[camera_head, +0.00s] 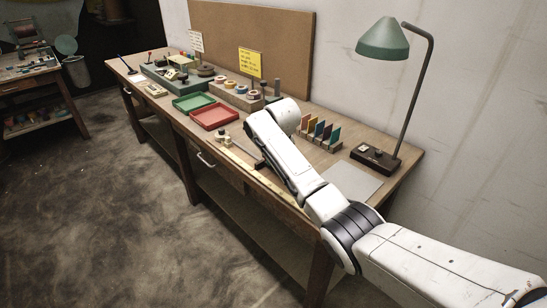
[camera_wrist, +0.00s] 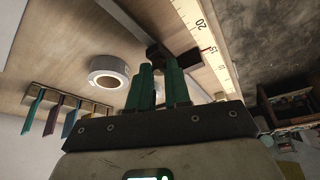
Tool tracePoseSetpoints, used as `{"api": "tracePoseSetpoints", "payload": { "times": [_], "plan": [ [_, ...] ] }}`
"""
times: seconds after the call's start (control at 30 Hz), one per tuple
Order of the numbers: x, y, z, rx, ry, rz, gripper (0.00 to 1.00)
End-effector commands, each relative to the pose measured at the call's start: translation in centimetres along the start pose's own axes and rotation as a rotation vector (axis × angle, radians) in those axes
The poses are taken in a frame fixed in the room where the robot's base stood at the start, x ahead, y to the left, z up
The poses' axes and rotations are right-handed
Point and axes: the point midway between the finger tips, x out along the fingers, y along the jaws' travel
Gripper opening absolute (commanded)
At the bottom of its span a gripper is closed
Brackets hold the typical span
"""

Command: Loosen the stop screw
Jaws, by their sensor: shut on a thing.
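In the wrist view, my gripper (camera_wrist: 160,68) has two green fingers closed around a small dark part at the fingertips. It is the stop screw, mostly hidden between the fingers. The dark stop (camera_wrist: 157,50) sits on a grey metal rail (camera_wrist: 124,20) beside a yellowish ruler (camera_wrist: 203,28), with a dark arm reaching toward the scale and a red mark near it. In the head view, the ruler (camera_head: 240,163) lies along the bench's front edge, and my arm hides my fingers. I cannot tell how far the screw is turned.
A tape roll (camera_wrist: 109,75) lies near my fingers. A rack of coloured cards (camera_head: 318,133), a green lamp (camera_head: 383,40) and a grey sheet (camera_head: 352,180) are to the right. Green (camera_head: 193,110) and red (camera_head: 215,125) trays stand left. The floor in front is clear.

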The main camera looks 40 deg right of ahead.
Motion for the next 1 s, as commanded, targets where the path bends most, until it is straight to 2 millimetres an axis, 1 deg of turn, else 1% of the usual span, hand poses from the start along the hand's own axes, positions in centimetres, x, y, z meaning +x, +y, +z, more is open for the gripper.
{"api": "tracePoseSetpoints", "payload": {
  "times": [0.17,0.2,0.43,0.67,0.77,0.87,1.0],
  "plan": [
    [0.0,0.0,0.0,-0.001,0.001,-0.001,0.00],
    [0.0,0.0,0.0,-0.001,0.001,-0.001,0.21],
    [0.0,0.0,0.0,-0.001,0.000,-0.001,0.43],
    [-0.1,0.0,0.0,-0.001,0.001,-0.001,0.43],
    [-0.5,-0.1,-0.1,-0.002,0.002,-0.002,0.43],
    [-1.6,-0.1,-0.1,-0.002,0.003,-0.003,0.43],
    [-4.2,-0.1,-0.1,-0.002,0.005,-0.003,0.43]
  ]
}}
